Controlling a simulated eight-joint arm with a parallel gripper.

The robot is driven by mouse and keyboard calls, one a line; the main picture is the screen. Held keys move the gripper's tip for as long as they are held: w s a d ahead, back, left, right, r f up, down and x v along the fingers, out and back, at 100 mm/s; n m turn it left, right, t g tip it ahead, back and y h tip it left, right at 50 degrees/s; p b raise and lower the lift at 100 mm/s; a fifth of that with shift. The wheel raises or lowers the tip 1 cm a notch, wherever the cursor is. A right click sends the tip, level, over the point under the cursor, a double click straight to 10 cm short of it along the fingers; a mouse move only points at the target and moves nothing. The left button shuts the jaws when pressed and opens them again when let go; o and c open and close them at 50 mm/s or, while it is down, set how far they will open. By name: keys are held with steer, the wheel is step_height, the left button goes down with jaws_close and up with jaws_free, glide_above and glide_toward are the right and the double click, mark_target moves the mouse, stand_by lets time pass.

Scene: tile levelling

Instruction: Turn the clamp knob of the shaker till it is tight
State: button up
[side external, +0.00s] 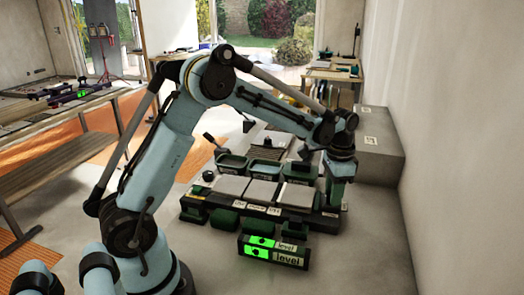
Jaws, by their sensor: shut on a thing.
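My gripper (336,192) points down at the right end of a low dark platform (310,217). It is shut on a dark green thing; its fingertips are small and partly hidden, so I cannot tell whether this is the clamp knob. Grey square tiles (262,192) lie in a row on the platform. A round black knob (208,176) shows at the platform's left end, apart from my gripper. I cannot tell for sure which part is the shaker.
Several green trays (232,163) stand behind the tiles. A box with lit green panels marked "level" (288,257) sits in front. A grey block (375,155) and the wall are close on the right. A workbench (60,155) stands left.

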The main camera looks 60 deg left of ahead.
steer(key=m, duration=0.6)
steer(key=shift+m, duration=0.3)
stand_by(0.5)
steer(key=o, duration=1.1)
steer(key=shift+c, duration=0.2)
steer(key=shift+r, duration=0.1)
step_height(320, 180, up, 12)
